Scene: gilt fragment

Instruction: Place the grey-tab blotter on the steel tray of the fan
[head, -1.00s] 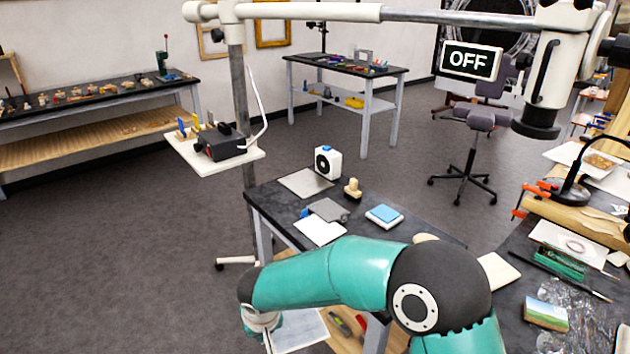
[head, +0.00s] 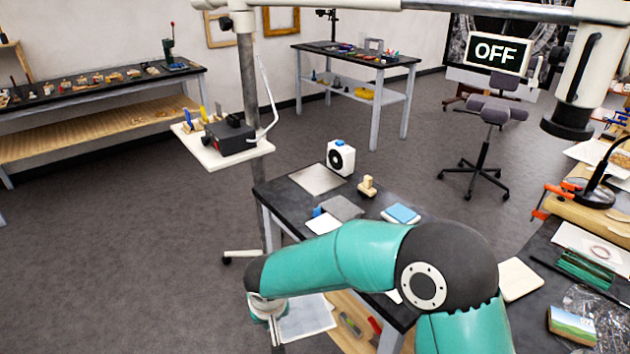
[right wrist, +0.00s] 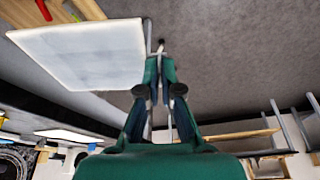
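My right gripper (right wrist: 160,70) has its fingers close together at the edge of a white sheet, the blotter (right wrist: 80,52). A narrow grey strip, seemingly its tab, shows at that edge by the fingertips. In the head view the blotter (head: 306,320) hangs beside my right wrist, low in front of the table's lower shelf; the fingertips are hidden there. The fan (head: 340,157) is a white box with a dark round front, on the black table. The bare grey steel tray (head: 317,178) lies flat just left of it. My left gripper is not in view.
A white sheet (head: 323,225) with a blue tab, a grey plate (head: 341,207), a wooden-handled block (head: 367,186) and a blue-topped pad (head: 402,213) are on the same table. A white stand shelf (head: 235,152) is at left. An OFF sign (head: 497,52) shows at right.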

